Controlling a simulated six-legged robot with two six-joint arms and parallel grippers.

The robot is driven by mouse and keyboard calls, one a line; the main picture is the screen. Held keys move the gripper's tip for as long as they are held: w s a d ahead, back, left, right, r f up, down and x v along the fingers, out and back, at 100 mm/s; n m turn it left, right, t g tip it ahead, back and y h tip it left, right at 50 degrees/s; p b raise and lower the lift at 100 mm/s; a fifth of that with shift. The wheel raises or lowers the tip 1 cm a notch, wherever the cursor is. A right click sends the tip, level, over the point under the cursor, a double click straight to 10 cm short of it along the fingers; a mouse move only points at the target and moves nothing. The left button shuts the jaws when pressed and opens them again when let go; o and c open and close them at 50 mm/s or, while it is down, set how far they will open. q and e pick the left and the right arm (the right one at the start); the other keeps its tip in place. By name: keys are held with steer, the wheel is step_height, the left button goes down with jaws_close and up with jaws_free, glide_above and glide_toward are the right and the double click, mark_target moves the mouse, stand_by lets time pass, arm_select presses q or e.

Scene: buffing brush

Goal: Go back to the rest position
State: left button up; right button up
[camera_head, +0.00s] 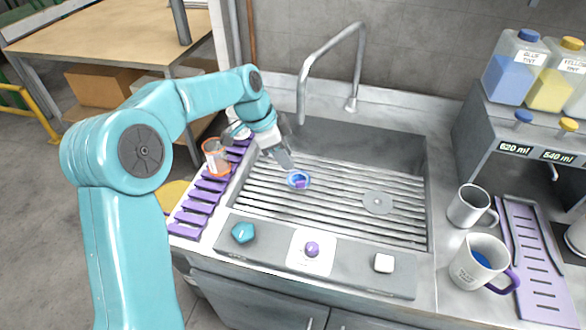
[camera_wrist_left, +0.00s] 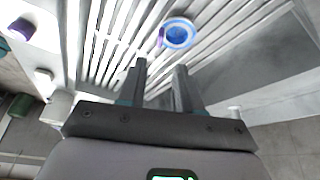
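My left gripper (camera_head: 283,158) hangs over the left part of the sink, its arm coming in from the left. In the left wrist view my left gripper (camera_wrist_left: 160,85) shows two fingers apart with nothing between them. A small round blue and purple item (camera_head: 298,180) lies on the sink's slatted rack (camera_head: 335,205), just beyond the fingertips. It also shows in the left wrist view (camera_wrist_left: 178,35), apart from the fingers. My right gripper is not in view.
A purple rack (camera_head: 200,205) with an orange-rimmed clear cup (camera_head: 216,158) stands left of the sink. A tall faucet (camera_head: 351,100) rises behind. A front ledge holds a teal piece (camera_head: 243,233), a purple knob (camera_head: 312,249) and a white block (camera_head: 384,263). Mugs (camera_head: 484,264) stand right.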

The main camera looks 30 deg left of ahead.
arm_select(q)
steer(key=v, duration=0.2)
steer(key=shift+s+a+r, duration=0.1)
steer(key=shift+r, duration=0.1)
steer(key=shift+f, duration=0.1)
stand_by(0.4)
